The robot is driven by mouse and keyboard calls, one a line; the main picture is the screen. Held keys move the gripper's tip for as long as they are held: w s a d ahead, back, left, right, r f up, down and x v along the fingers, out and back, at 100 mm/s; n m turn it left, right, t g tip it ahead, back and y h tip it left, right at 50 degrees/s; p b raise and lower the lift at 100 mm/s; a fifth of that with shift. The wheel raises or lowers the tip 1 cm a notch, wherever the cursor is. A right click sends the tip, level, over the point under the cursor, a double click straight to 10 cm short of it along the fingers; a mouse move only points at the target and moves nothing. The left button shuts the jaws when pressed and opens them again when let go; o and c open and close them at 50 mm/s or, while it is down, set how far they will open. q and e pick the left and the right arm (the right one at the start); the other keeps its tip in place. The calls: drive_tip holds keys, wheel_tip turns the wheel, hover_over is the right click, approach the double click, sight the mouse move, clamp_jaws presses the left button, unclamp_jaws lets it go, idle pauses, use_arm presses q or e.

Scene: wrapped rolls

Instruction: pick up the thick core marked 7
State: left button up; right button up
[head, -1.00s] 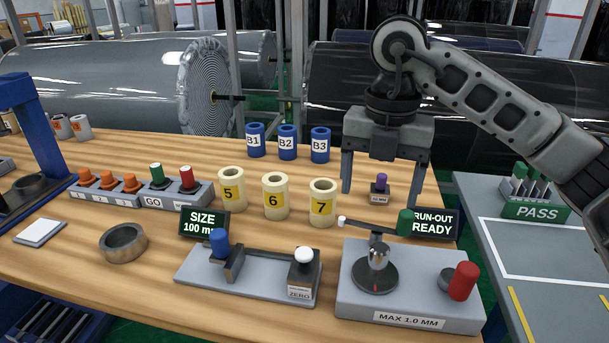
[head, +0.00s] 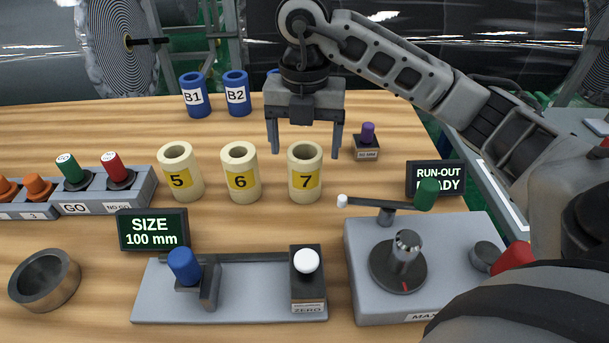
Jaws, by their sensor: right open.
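The thick core marked 7 (head: 305,178) is a cream, hollow cylinder with a yellow label. It stands upright on the wooden table, at the right end of a row with core 6 (head: 240,174) and core 5 (head: 181,173). My right gripper (head: 306,148) is open and empty, with its two fingers pointing down. In the picture the fingers straddle the space just above and behind core 7; I cannot tell the exact depth gap. It does not hold the core. My left gripper is out of view.
Blue cores B1 (head: 194,95) and B2 (head: 236,93) stand behind; a third is mostly hidden by my gripper. A purple-topped block (head: 367,143) stands right of the gripper. In front are the size gauge (head: 240,302), run-out fixture (head: 372,305) and metal ring (head: 44,279).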

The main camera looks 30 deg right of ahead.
sight(305, 167)
drive_tip(key=shift+f+p, duration=0.3)
drive_tip(key=shift+f, duration=2.6)
drive_tip(key=c, duration=1.1)
